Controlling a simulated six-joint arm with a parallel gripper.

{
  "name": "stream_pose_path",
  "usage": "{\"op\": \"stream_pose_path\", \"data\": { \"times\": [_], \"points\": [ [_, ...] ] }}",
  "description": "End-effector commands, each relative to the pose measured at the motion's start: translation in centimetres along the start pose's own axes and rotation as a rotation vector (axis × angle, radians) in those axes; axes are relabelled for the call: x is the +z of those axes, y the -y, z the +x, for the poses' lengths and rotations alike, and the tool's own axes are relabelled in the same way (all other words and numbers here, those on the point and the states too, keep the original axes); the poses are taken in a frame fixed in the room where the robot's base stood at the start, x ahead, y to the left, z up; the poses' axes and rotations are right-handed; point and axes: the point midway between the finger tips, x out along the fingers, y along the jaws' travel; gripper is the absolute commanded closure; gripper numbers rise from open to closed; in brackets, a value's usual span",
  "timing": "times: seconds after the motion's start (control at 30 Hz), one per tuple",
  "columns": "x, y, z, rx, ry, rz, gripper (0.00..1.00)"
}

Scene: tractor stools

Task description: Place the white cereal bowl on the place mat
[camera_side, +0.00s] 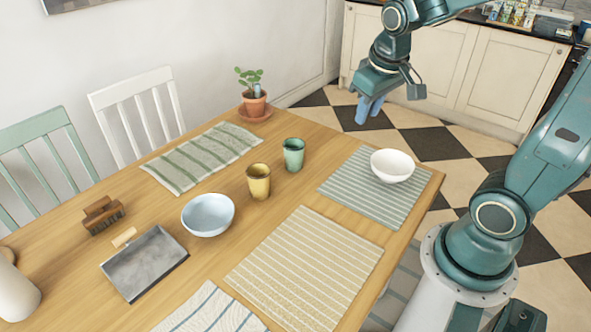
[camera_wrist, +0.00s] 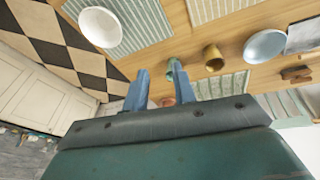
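The white cereal bowl (camera_side: 392,166) stands upright on a grey-green striped place mat (camera_side: 362,198) at the right end of the table. It lies toward the mat's far right part, within its edges. In the wrist view the bowl (camera_wrist: 100,27) is at the upper left, on the striped mat (camera_wrist: 142,20). My gripper (camera_side: 368,110) is raised beyond the table's far right edge, apart from the bowl. In the wrist view my gripper (camera_wrist: 162,76) has its two blue fingers spread with nothing held between them.
A pale blue bowl (camera_side: 208,214), a yellow cup (camera_side: 258,182) and a green cup (camera_side: 293,154) stand mid-table. A potted plant (camera_side: 253,103) is at the far end. A slate tray (camera_side: 145,263) and wooden brush (camera_side: 103,214) lie left. A beige striped mat (camera_side: 305,268) is empty.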

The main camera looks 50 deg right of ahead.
Motion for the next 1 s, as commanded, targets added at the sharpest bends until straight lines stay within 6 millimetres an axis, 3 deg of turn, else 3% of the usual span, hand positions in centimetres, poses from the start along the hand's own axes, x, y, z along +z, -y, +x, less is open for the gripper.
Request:
{"op": "stream_pose_path", "data": {
  "times": [0.2,0.5,0.73,1.0],
  "points": [
    [2.7,2.1,-4.0,-0.069,-0.083,-0.053,0.73],
    [7.2,4.3,-8.0,-0.157,-0.182,-0.133,0.73],
    [9.5,5.1,-9.3,-0.197,-0.224,-0.176,0.73],
    [10.1,5.2,-9.5,-0.206,-0.232,-0.186,0.73]
  ]
}}
